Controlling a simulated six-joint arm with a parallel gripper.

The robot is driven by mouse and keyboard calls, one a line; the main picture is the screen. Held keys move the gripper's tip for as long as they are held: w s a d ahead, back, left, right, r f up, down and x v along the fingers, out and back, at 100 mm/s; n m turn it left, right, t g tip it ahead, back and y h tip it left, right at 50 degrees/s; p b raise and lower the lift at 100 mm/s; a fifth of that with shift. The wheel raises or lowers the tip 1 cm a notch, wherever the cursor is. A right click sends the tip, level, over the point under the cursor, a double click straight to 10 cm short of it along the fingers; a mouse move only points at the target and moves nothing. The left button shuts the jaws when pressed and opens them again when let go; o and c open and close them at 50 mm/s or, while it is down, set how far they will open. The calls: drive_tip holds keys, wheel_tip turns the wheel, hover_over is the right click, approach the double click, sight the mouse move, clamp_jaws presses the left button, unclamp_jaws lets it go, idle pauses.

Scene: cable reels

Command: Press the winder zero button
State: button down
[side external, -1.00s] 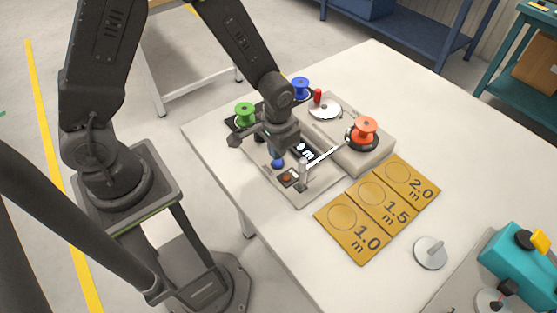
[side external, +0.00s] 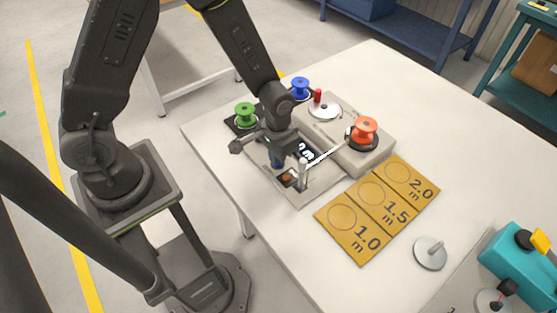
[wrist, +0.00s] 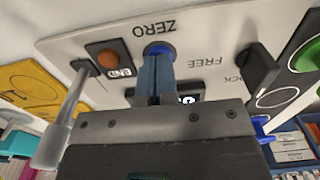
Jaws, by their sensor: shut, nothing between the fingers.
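The blue zero button (wrist: 160,47) sits beside the word ZERO on the pale winder panel (wrist: 205,45) in the wrist view. My gripper (wrist: 157,58) is shut and empty, with its blue fingertips over the near part of the button. Whether they touch it or press it down I cannot tell. In the side view my gripper (side external: 277,164) points down at the panel and hides the button. The display (side external: 306,152) is partly hidden and its reading is unclear.
An orange END button (wrist: 107,58) and a metal post (wrist: 68,115) stand left of the fingers, a dark lever (wrist: 262,65) right. An orange reel (side external: 365,130) feeds white cable to the post. Green (side external: 244,114) and blue (side external: 300,88) reels stand behind. Yellow length mats (side external: 378,208) lie in front.

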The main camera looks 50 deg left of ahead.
wheel_tip(320, 180, up, 7)
drive_tip(key=shift+f, duration=0.1)
drive_tip(key=c, duration=1.8)
unclamp_jaws()
